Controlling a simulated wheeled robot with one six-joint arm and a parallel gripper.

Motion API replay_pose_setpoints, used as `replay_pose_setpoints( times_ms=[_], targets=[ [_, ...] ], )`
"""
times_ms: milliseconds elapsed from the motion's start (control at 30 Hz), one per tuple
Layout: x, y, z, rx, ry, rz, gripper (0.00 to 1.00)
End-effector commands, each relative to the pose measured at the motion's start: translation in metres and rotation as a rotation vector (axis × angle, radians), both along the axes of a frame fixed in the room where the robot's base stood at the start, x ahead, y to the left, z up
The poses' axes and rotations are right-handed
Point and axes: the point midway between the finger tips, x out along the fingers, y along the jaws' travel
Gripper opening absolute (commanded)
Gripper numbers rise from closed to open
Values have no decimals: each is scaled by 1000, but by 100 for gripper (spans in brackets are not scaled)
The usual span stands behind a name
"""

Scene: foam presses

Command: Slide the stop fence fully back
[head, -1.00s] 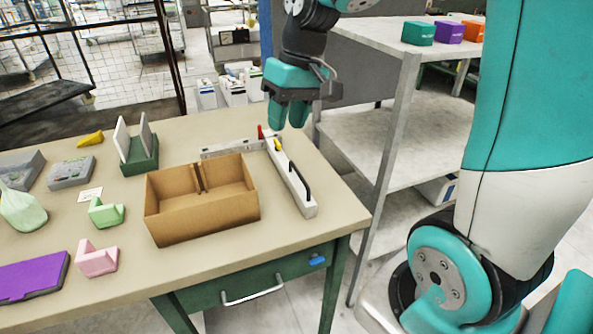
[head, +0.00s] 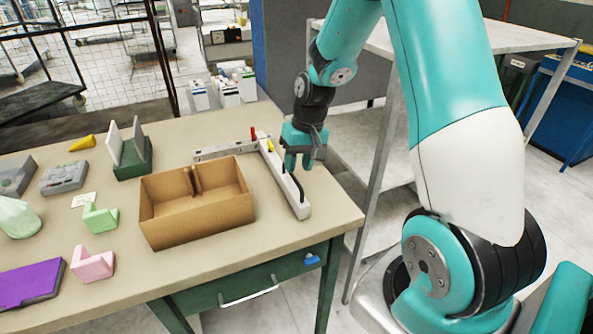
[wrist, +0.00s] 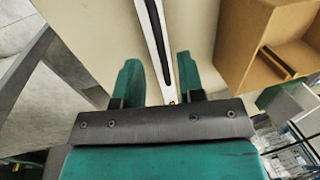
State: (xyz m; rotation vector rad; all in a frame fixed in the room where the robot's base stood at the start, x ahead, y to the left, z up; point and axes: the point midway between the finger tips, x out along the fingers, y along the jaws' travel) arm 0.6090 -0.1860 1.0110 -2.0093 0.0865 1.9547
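A long pale rail (head: 297,205) with a black bar-like handle (head: 293,186) on top runs front to back near the table's right side; it looks like the stop fence. Red and yellow bits (head: 270,145) sit toward its back end. A second pale rail (head: 222,149) lies crosswise at its back. My gripper (head: 298,166) is over the rail around its middle, fingers pointing down. In the wrist view the teal fingers (wrist: 159,78) are apart, with the rail and its black strip (wrist: 153,32) running between them. I cannot tell whether they touch it.
An open cardboard box (head: 196,222) stands just left of the rail. Foam pieces, grey cases and a purple case (head: 30,284) lie farther left. A grey shelf rack (head: 375,190) stands close to the table's right edge. The tabletop right of the rail is clear.

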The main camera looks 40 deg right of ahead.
Motion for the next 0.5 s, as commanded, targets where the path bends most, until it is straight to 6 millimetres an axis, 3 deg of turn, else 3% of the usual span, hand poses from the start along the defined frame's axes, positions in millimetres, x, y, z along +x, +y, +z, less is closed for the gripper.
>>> replay_pose_setpoints(
  times_ms=[200, 500],
  targets=[
    [1, 5, -25, 1, 3, 2, 36],
    [2, 6, -30, 0, 0, 1, 36]
  ],
)
